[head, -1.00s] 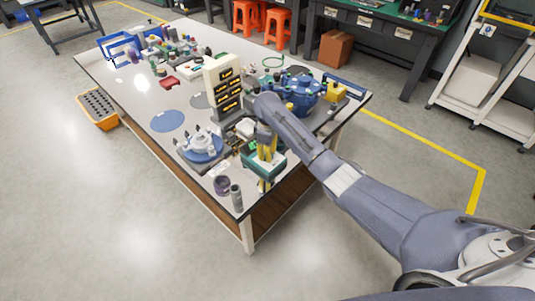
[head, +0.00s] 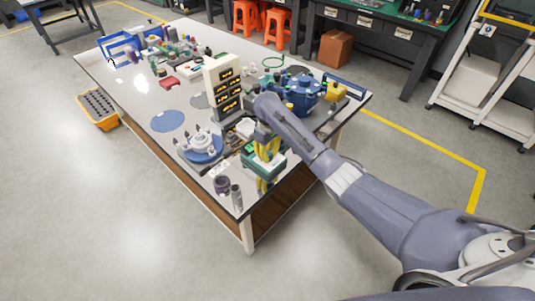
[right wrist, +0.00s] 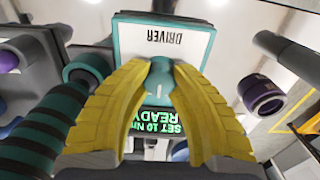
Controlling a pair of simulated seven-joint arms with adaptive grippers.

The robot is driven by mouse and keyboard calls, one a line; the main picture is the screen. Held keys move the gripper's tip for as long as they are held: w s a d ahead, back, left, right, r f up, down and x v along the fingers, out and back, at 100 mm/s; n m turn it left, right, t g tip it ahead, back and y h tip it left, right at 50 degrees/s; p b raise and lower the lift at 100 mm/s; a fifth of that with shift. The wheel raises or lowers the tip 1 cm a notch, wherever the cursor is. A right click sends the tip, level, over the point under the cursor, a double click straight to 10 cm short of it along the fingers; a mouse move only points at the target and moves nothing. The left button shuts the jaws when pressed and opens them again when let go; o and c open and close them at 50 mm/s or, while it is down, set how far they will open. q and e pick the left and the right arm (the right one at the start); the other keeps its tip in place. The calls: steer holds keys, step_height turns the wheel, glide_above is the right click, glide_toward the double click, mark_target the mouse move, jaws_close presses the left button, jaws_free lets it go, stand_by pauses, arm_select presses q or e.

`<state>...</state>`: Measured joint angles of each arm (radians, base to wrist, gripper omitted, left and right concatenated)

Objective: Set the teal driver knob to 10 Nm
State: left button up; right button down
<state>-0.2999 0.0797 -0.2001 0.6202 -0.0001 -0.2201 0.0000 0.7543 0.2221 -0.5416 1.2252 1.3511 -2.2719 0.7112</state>
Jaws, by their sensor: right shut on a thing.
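The teal driver station (head: 279,165) stands near the front right corner of the table. In the right wrist view its white plate (right wrist: 188,37) reads "DRIVER" upside down. The teal knob (right wrist: 160,76) sits below that plate, with a short pale mark on its front. The yellow fingers of my right gripper (right wrist: 160,72) are shut on the knob from both sides. The green display (right wrist: 158,122) reads "SET 10 Nm" and "READY", upside down and partly covered by the fingers. My right gripper (head: 267,150) also shows over the station in the head view. My left gripper is out of view.
A round white fixture on a blue disc (head: 203,148) stands left of the station. Dark cylinders (head: 222,185) stand at the table's front corner. A cream rack (head: 222,82) and a blue valve body (head: 303,95) are behind. A ribbed teal-and-black handle (right wrist: 35,140) is beside the fingers.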

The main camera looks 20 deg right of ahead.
mark_target(268, 153)
steer(key=c, duration=1)
jaws_free()
steer(key=shift+o, duration=0.2)
step_height(268, 153, up, 12)
